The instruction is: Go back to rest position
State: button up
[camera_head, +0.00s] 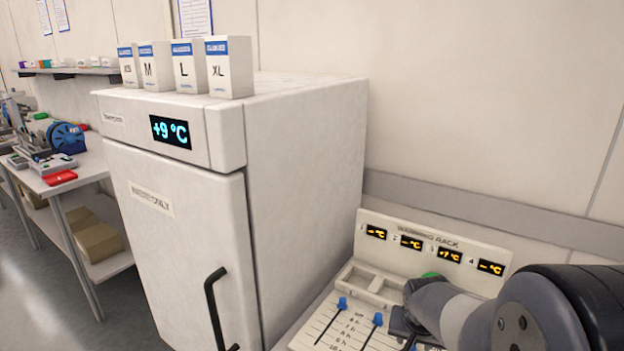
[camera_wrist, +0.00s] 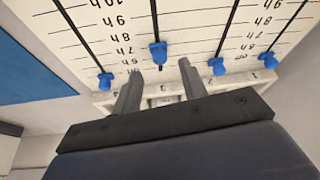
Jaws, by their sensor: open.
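My gripper (camera_wrist: 160,70) is open in the wrist view, its two grey fingers apart with nothing held between them. It points at the slider panel (camera_wrist: 120,25) of the warming rack, with a blue slider knob (camera_wrist: 158,52) just beyond and between the fingertips. Other blue knobs show to the left (camera_wrist: 105,82) and right (camera_wrist: 216,67). In the head view my arm reaches in from the lower right over the warming rack (camera_head: 378,222) and hides part of its slots and panel. A green item (camera_head: 431,275) peeks out behind my arm.
A white fridge (camera_head: 310,150) reading +9 °C stands left of the rack, its door shut. Four white boxes (camera_head: 229,68) marked XS to XL stand on top. A workbench (camera_head: 75,175) with tools is at the far left. Open floor (camera_head: 35,290) lies before it.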

aim_at(413, 346)
jog(key=w+f, duration=0.1)
jog(key=w+d+f, duration=0.1)
jog(key=f, duration=0.1)
jog(key=shift+w+d, duration=0.1)
jog(key=shift+w, duration=0.1)
jog(key=shift+w+d, duration=0.3)
jog(key=shift+w, duration=0.15)
